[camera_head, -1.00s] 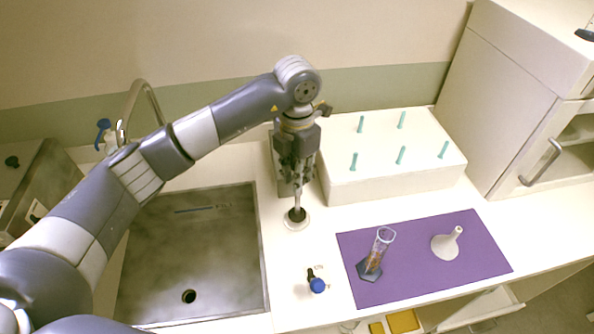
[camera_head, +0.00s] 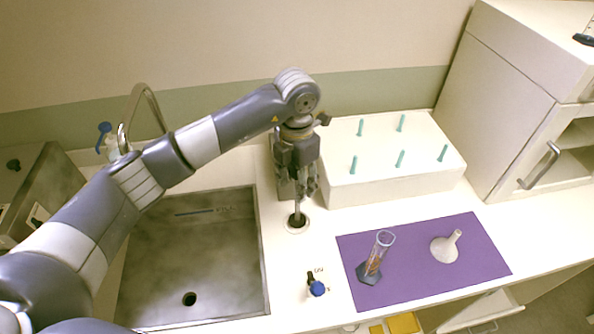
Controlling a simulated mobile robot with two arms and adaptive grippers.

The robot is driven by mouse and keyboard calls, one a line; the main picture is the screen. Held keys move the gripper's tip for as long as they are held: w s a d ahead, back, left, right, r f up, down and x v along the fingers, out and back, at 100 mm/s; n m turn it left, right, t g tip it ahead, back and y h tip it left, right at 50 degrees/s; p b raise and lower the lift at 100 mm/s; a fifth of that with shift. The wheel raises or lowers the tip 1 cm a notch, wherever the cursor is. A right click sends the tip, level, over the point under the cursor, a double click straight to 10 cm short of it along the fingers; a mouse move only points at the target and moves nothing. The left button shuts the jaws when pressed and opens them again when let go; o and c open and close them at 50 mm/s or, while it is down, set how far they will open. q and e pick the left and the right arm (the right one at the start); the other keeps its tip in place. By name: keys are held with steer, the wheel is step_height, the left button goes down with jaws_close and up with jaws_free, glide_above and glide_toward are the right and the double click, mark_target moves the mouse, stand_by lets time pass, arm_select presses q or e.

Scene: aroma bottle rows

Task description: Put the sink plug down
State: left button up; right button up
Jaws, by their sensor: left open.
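The sink plug (camera_head: 297,220) has a dark round base and a pale upright stem. It stands on a small white round dish (camera_head: 287,225) on the counter, just right of the sink. My left gripper (camera_head: 299,194) points down directly above it. Its fingers are open, on either side of the upper stem, and partly hide it. Whether a finger still touches the stem is too small to tell. My right gripper is not in view.
The sink (camera_head: 190,250) with its drain hole is at left. A white peg rack (camera_head: 395,185) stands behind right. A purple mat (camera_head: 430,275) holds a glass cylinder (camera_head: 376,255) and a white funnel (camera_head: 446,247). A small blue-capped bottle (camera_head: 317,289) stands in front.

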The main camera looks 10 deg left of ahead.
arm_select(q)
step_height(320, 180, up, 11)
steer(key=b, duration=0.3)
steer(key=shift+r+b, duration=0.1)
steer(key=shift+b, duration=0.3)
steer(key=shift+r, duration=0.5)
steer(key=shift+r, duration=0.1)
